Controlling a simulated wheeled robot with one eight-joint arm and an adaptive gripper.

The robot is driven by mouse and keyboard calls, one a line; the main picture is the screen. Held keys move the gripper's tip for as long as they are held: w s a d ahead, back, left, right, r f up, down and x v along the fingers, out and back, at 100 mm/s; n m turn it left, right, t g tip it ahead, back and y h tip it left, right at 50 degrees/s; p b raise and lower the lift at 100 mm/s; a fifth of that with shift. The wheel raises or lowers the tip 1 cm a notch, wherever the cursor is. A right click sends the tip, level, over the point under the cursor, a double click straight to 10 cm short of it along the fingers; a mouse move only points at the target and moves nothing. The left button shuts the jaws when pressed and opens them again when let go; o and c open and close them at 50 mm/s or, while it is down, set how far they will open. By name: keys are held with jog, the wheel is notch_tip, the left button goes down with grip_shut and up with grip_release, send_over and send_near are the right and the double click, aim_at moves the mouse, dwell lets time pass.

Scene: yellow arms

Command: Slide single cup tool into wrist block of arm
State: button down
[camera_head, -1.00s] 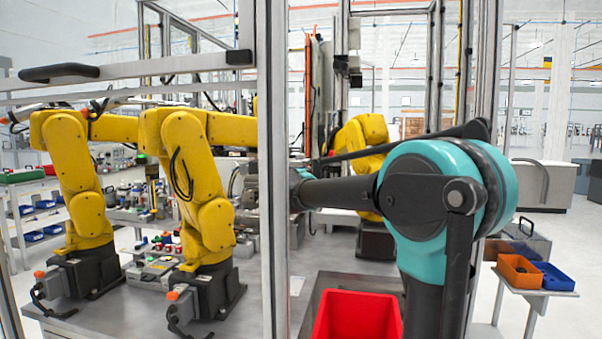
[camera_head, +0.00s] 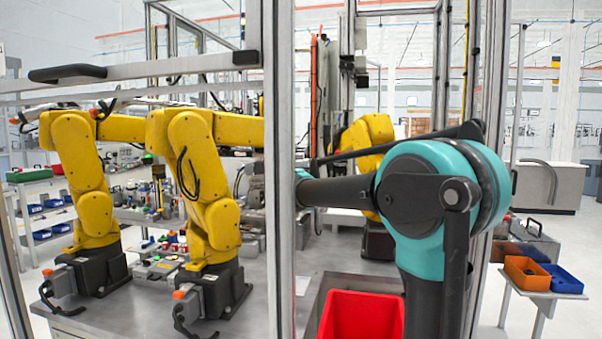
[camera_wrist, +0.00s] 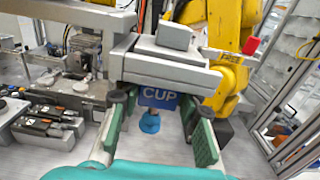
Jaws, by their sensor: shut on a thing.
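In the wrist view, the single cup tool (camera_wrist: 158,98) shows a blue label reading "CUP" and a blue suction cup (camera_wrist: 149,122) below it. My gripper (camera_wrist: 157,106) has green-padded fingers on either side of the tool and is shut on it. Stacked grey blocks (camera_wrist: 165,70) lie directly beyond the fingertips; I cannot tell where the tool ends and a wrist block begins. A yellow arm (camera_wrist: 226,75) stands just behind. The head view shows yellow arms (camera_head: 202,150) at left; a metal post hides my gripper there.
A metal frame post (camera_head: 279,170) stands in front of the cell. A red bin (camera_head: 361,314) is at the bottom of the head view.

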jog(key=shift+f, duration=0.35)
dwell(0.7)
jog(key=c, duration=1)
grip_release()
